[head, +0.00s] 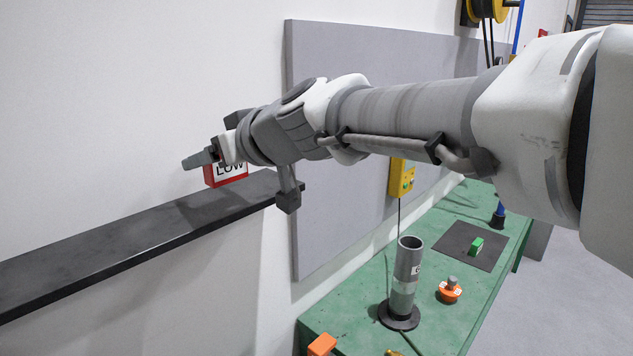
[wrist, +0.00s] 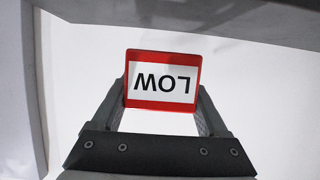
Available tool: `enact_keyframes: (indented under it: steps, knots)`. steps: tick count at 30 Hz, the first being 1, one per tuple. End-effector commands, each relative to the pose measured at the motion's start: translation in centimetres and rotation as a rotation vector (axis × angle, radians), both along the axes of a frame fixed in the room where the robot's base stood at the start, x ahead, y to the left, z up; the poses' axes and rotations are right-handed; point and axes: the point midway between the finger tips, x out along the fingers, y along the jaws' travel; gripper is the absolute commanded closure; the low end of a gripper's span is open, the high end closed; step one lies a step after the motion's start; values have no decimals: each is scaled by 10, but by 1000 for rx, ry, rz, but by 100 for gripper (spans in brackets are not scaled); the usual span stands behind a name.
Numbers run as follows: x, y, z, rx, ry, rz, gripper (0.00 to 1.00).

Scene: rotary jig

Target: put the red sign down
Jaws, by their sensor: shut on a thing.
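The red sign (wrist: 162,105) has a white face reading LOW and is held between the two fingers of my gripper (wrist: 162,95) in the wrist view. The lettering is upside down in that view. In the head view the sign (head: 226,178) is upright, just above or at the far end of a dark shelf. Whether its lower edge touches the shelf I cannot tell. My gripper (head: 207,157) covers the sign's upper part there.
The dark shelf (head: 120,247) runs along the white wall and is bare. A grey panel (head: 330,220) stands beside its far end. On the green bench (head: 440,325) are a grey tube (head: 406,270), an orange knob piece (head: 450,291), a green block (head: 476,246) and a yellow control box (head: 401,177) above.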

Motion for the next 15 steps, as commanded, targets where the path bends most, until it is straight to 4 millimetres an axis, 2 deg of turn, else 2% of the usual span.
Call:
enact_keyframes:
  steps: [8,15]
  knots:
    - [0,0,-37,0,1,0,79]
    - [0,0,-39,1,-1,-1,79]
